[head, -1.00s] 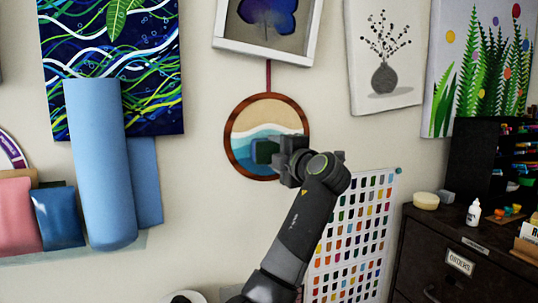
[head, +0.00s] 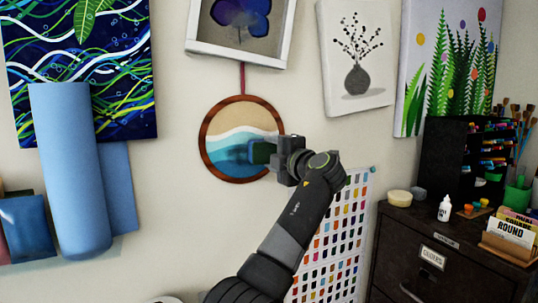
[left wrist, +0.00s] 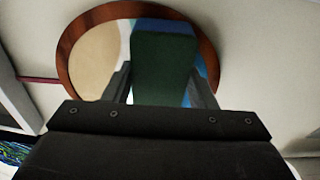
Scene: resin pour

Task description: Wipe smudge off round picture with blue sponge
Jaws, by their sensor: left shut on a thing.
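The round picture (head: 235,122) hangs on the wall by a red strap. It has a brown wooden rim and a beach scene of sand, white foam and blue water. My left gripper (head: 272,153) is shut on a dark blue-green sponge (head: 258,153), which lies over the picture's lower right part, near the rim. In the left wrist view the sponge (left wrist: 163,65) sits between the fingers, in front of the round picture (left wrist: 97,55). Whether it touches the surface I cannot tell. My right gripper is not in view.
A framed butterfly picture (head: 265,46) hangs just above. A colour chart (head: 350,215) is on the wall behind my arm. A dark cabinet (head: 450,250) with art supplies stands at the right. A blue roll (head: 68,170) is at the left.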

